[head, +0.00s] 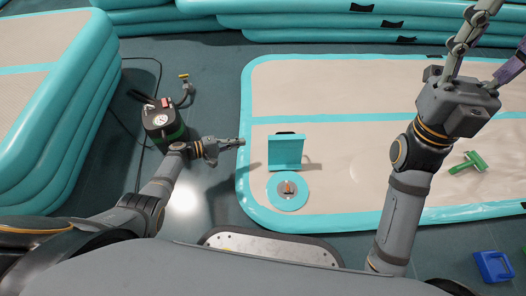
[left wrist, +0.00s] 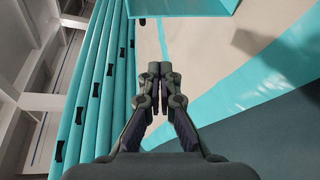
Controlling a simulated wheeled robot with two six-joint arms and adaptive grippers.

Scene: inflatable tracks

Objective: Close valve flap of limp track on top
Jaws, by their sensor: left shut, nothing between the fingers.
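The limp track (head: 340,90) lies flat on the floor, beige with turquoise edges. In the left wrist view, the shut fingers (left wrist: 160,78) show in the middle, and a turquoise panel, likely the flap (left wrist: 190,7), shows at the top edge. My right gripper (head: 502,32) is open at the upper right, its fingers spread and partly cut off by the frame.
A black-and-green pump (head: 163,122) with a hose stands on the floor to the left. Inflated tracks are stacked at the left (head: 75,110) and back (head: 340,22). A green brush-like tool (head: 468,163) lies on the track. A blue box (head: 493,267) is at lower right.

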